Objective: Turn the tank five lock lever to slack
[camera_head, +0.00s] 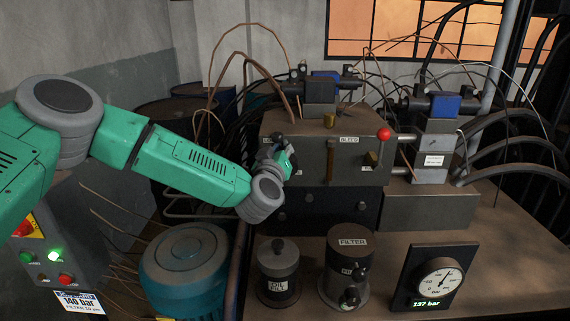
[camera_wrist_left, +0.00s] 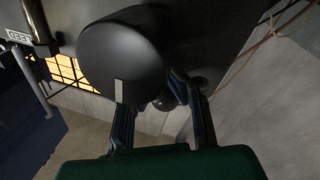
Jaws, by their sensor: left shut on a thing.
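The lock lever shows in the left wrist view as a dark rounded knob (camera_wrist_left: 125,62) with a pale mark on it. It is on the left front of the grey valve block (camera_head: 312,160), where my gripper mostly covers it in the head view. A label beside it is partly hidden, so I cannot read which setting it points to. My left gripper (camera_head: 276,150) is at the block's left front. In the wrist view its two fingers (camera_wrist_left: 163,112) stand either side of the knob's lower part, shut on it. My right gripper is not in view.
A red-ball lever (camera_head: 383,134) stands right of the BLEED label (camera_head: 349,140). In front are an oil filler (camera_head: 278,278), a filter canister (camera_head: 346,268) and a gauge (camera_head: 436,277) reading 137 bar. A blue motor (camera_head: 187,274) stands below my arm. Hoses crowd the back.

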